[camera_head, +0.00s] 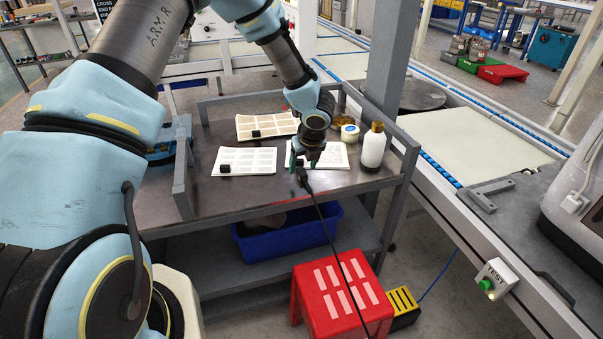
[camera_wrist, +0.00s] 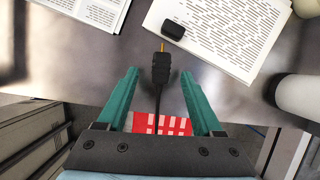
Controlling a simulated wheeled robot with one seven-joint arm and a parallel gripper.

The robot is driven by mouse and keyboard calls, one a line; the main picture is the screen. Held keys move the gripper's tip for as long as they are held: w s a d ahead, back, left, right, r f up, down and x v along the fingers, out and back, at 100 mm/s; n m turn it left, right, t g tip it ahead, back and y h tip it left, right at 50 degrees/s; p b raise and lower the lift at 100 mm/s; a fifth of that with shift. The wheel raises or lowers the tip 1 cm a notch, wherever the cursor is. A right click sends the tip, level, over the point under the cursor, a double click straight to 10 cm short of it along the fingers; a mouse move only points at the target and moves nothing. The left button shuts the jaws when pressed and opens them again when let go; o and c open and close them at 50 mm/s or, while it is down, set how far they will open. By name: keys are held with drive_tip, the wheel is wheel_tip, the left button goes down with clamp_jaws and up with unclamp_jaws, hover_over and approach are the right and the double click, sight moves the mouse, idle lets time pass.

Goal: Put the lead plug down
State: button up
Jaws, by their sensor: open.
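The lead plug (camera_wrist: 161,68) is black with a gold tip and shows between and just beyond my fingertips in the wrist view. Its black cable runs back between the fingers and, in the head view, hangs down past the front edge of the metal table (camera_head: 240,203). My gripper (camera_wrist: 159,76) is open, with a teal finger on each side of the plug and a gap to both. In the head view my gripper (camera_head: 304,166) is low over the table's front part, and the plug is small and dark there. The plug appears to lie on the tabletop, close to a printed sheet.
Printed sheets (camera_head: 246,161) lie on the table, each with a small black block. A white bottle (camera_head: 373,149) and a round white tub (camera_head: 350,133) stand at the right. A raised grey rail borders the table's sides. A red stool (camera_head: 340,290) stands below the front edge.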

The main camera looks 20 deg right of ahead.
sight(302, 171)
drive_tip(key=shift+x, duration=1.6)
drive_tip(key=shift+d, duration=0.1)
clamp_jaws()
